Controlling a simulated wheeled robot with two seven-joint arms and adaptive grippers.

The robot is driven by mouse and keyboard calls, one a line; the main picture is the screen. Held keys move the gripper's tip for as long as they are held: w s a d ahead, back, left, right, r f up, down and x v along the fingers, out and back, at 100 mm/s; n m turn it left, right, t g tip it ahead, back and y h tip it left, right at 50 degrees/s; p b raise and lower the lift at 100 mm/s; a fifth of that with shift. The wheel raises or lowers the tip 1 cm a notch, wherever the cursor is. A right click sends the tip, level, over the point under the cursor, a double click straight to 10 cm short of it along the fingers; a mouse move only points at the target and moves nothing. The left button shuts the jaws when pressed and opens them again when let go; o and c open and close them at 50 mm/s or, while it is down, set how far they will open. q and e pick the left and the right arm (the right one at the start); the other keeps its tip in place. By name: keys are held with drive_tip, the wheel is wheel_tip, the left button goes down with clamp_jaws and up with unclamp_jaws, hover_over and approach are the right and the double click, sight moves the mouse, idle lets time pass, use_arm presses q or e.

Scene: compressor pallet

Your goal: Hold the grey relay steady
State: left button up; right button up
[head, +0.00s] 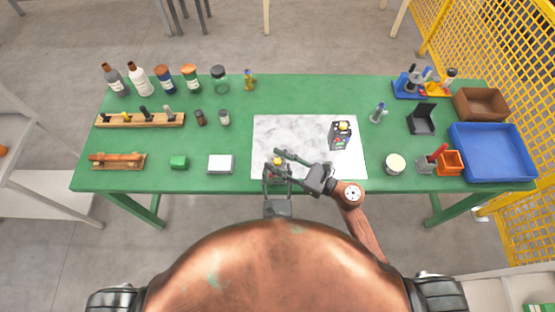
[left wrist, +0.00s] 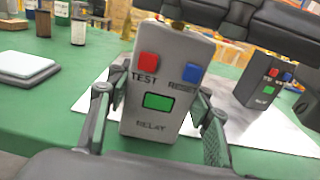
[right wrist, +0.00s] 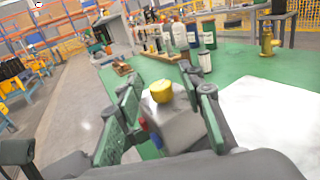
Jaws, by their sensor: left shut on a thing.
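The grey relay (left wrist: 160,75) has red TEST and blue RESET buttons, a green window and a RELAY label. My left gripper (left wrist: 155,112) is shut on its two sides and holds it upright near the table's front edge. In the right wrist view the relay (right wrist: 178,130) shows its yellow top knob. My right gripper (right wrist: 168,98) is open, its fingers apart on either side of the relay's upper part; I cannot tell whether one touches. In the head view, my right gripper (head: 284,162) reaches in from the right and partly hides the relay.
A darker box (head: 340,136) with similar buttons stands on the marbled white mat (head: 275,130). A white-topped block (head: 220,164) and a green block (head: 179,162) lie left. Bottles line the back left. A white round tub (head: 395,163) and blue tray (head: 490,155) are right.

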drive_tip(key=shift+c, duration=0.3)
clamp_jaws()
idle(0.3)
drive_tip(key=m+t+h, duration=0.3)
drive_tip(key=t, duration=0.1)
drive_tip(key=shift+m+t+h, duration=0.8)
drive_tip(key=shift+h, duration=0.2)
drive_tip(key=shift+o, duration=0.3)
unclamp_jaws()
